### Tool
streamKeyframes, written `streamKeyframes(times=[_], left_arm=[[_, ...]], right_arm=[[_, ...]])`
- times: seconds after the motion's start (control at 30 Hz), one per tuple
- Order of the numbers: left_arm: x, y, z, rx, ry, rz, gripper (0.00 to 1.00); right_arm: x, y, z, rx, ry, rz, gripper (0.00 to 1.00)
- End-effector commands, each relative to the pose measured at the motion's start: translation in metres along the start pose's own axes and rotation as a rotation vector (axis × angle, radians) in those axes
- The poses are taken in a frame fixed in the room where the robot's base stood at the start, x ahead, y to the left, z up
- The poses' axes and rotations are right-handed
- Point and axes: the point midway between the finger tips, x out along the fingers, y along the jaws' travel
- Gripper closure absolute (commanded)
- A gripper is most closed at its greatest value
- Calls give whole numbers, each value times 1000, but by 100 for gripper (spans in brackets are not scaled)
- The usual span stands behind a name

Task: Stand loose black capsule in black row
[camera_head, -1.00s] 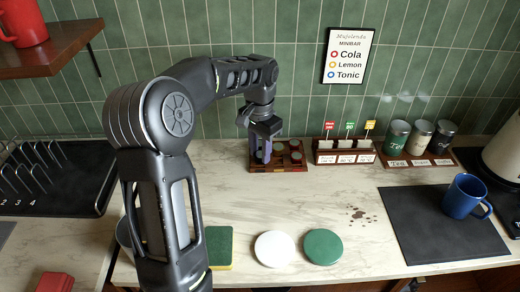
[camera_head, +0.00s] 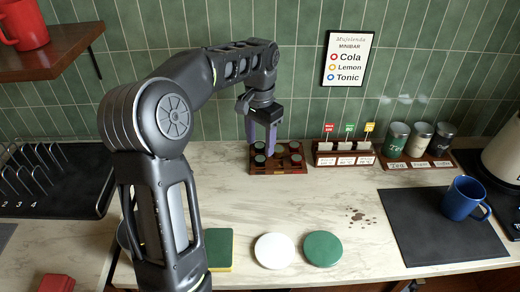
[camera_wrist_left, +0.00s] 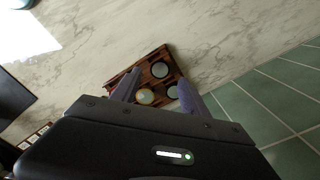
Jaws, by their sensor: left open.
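The small reddish-brown capsule rack (camera_head: 288,170) stands on the counter against the tiled wall, with several round capsules in it. In the wrist view the rack (camera_wrist_left: 141,66) shows a dark capsule with a pale rim (camera_wrist_left: 160,69), a pale-topped one (camera_wrist_left: 172,91) and a yellowish one (camera_wrist_left: 145,96). My left gripper (camera_head: 260,146) is open, its purple fingers pointing down over the left part of the rack, apparently holding nothing. Which capsule is the loose black one, I cannot tell. My right gripper is not in view.
A rack with small coloured flags (camera_head: 344,158) and a tray of canisters (camera_head: 418,163) stand right of the capsule rack. A white disc (camera_head: 274,250), a green disc (camera_head: 323,247) and a sponge (camera_head: 219,247) lie in front. The middle counter is clear apart from dark spots.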

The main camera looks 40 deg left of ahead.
Motion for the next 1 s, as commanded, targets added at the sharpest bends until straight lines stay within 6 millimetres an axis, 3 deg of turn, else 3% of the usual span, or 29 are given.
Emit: streamKeyframes(times=[0.1, 0.2, 0.33, 0.5, 1.0], left_arm=[[-29, 0, -1, -1, 5, -2, 47], [-59, 0, -1, 0, 2, -1, 47], [-79, 0, 0, 0, 0, -1, 47], [-88, 0, 0, 0, 0, -1, 47], [-87, 0, 0, -1, 0, -1, 47]], right_arm=[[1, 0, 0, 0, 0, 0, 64], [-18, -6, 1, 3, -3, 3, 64], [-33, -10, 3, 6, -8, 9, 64], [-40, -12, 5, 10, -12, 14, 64], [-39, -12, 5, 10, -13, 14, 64]])
